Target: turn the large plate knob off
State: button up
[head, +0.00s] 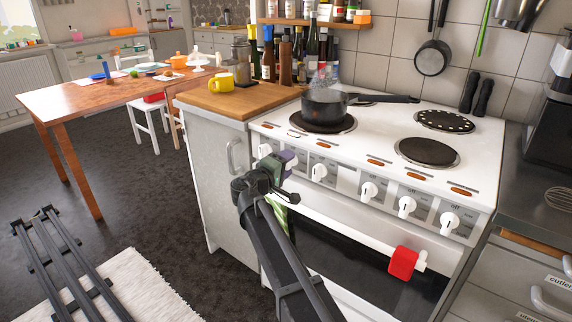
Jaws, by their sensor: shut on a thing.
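The white cooker (470,140) has a row of white knobs along its sloping front panel. My gripper (279,160), with a green and a purple finger, is at the left end of this row. It is shut on a cooker knob there, which the fingers mostly hide. I cannot read that knob's setting or tell which plate it serves. Farther right, the knobs (320,172), (368,190), (406,206) and (449,221) are clear of my gripper. A dark pan (325,108) stands on the front left plate. The front right plate (427,152) is bare.
A red cloth (402,263) hangs on the oven rail (345,235) below the knobs. A wooden-topped counter (225,102) with a yellow mug (221,81) and bottles adjoins the cooker's left. A dining table (75,92) stands farther left. The dark floor (150,190) between them is open.

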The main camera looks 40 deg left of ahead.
jog(key=shift+n, duration=0.9)
jog(key=o, duration=0.9)
jog(key=s, duration=1.1)
jog(key=shift+d, duration=0.1)
